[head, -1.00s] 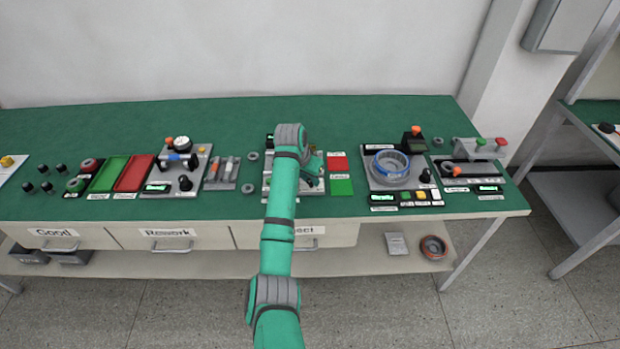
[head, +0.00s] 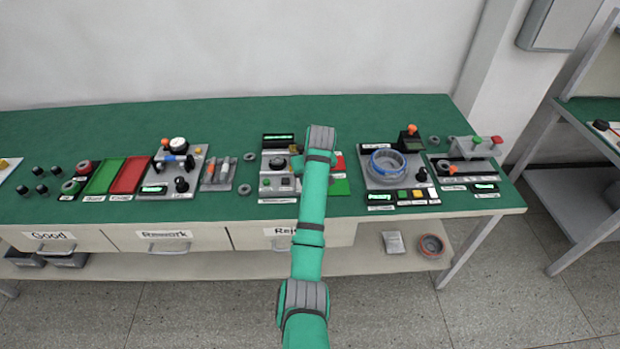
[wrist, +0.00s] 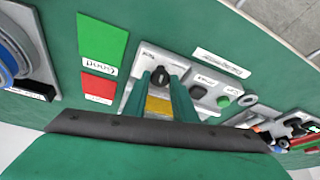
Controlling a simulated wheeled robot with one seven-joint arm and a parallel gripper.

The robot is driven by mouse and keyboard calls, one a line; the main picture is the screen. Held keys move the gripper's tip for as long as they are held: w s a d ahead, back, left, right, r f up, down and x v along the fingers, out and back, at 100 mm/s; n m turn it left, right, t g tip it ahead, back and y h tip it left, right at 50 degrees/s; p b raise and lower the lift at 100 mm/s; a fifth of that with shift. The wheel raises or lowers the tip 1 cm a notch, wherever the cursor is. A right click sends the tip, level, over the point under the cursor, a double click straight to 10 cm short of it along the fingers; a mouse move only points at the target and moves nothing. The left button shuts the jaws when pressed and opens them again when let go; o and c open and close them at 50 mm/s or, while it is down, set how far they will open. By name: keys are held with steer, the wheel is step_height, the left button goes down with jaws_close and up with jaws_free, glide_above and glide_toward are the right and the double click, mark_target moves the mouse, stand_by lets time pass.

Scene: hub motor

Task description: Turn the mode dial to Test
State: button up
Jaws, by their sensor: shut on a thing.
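The mode dial (wrist: 158,72), a small black knob with a light mark, shows in the wrist view on a grey panel (wrist: 150,52). My gripper (wrist: 159,75) has its two green fingers on either side of the dial, shut on it. The dial's labels are too small to read, so its setting cannot be told. In the head view the grey test station (head: 279,200) with a green-lit display (head: 278,137) shows left of my arm; the arm hides the dial and my fingers.
A black button (wrist: 197,92) and a green button (wrist: 222,101) sit beside the dial. A yellow part (wrist: 158,104) shows between my fingers, behind the dial. Green (wrist: 102,38) and red (wrist: 98,88) pads lie alongside. A fixture with a blue ring (head: 388,163) stands to the right.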

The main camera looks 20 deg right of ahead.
steer(key=n, duration=0.2)
steer(key=n+y, duration=0.1)
steer(key=n, duration=0.1)
steer(key=shift+d+y, duration=0.2)
steer(key=shift+y, duration=0.1)
steer(key=shift+d+n+g+y, duration=0.1)
steer(key=shift+n+g+y, duration=0.25)
steer(key=shift+n, duration=0.55)
steer(key=o, duration=1)
steer(key=shift+o, duration=0.2)
steer(key=shift+d, duration=0.15)
steer(key=shift+r, duration=0.3)
steer(key=v, duration=1)
steer(key=shift+s, duration=0.2)
